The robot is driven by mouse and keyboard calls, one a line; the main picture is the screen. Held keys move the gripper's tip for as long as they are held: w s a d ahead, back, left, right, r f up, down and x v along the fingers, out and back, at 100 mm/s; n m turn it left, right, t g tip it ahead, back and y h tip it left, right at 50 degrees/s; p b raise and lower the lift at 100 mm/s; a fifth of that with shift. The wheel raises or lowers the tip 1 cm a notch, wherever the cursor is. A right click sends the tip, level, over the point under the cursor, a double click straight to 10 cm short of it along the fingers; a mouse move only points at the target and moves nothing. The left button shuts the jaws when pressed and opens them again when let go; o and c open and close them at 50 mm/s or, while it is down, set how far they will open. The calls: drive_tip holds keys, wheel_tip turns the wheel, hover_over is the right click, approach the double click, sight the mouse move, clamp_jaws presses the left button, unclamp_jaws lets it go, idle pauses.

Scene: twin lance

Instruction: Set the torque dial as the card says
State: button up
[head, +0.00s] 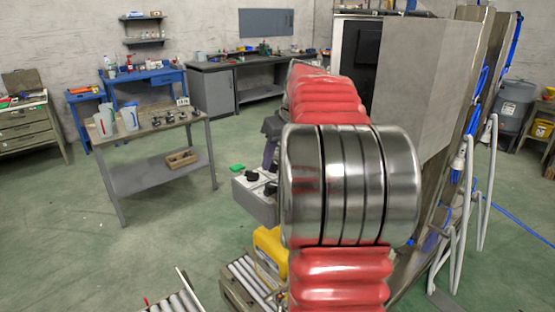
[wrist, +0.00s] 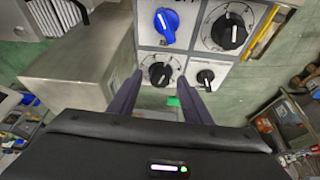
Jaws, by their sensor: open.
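A grey control panel (head: 258,205) with several dials stands left of my arm in the head view. The wrist view shows a blue knob (wrist: 166,22), a large black dial (wrist: 230,32) with a scale, a lower-left black dial (wrist: 159,73) with a scale, and a small black knob (wrist: 205,77). Labels are too small to read, so I cannot tell which is the torque dial. My gripper (wrist: 160,77) is open, its two dark fingers on either side of the lower-left dial; contact cannot be told.
The grey table (head: 160,125) at left holds jugs (head: 104,120) and small parts. A yellow object (head: 270,250) and a roller conveyor (head: 245,280) lie below the panel. A large grey cabinet (head: 415,95) stands behind my arm. Green floor is clear at left.

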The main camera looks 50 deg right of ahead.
drive_tip(key=shift+w+f, duration=0.15)
drive_tip(key=shift+f, duration=0.2)
drive_tip(key=c, duration=1)
drive_tip(key=shift+c, duration=0.2)
drive_tip(key=shift+m+h, duration=0.3)
drive_tip(key=shift+m, duration=0.4)
drive_tip(key=o, duration=1)
drive_tip(key=shift+o, duration=0.2)
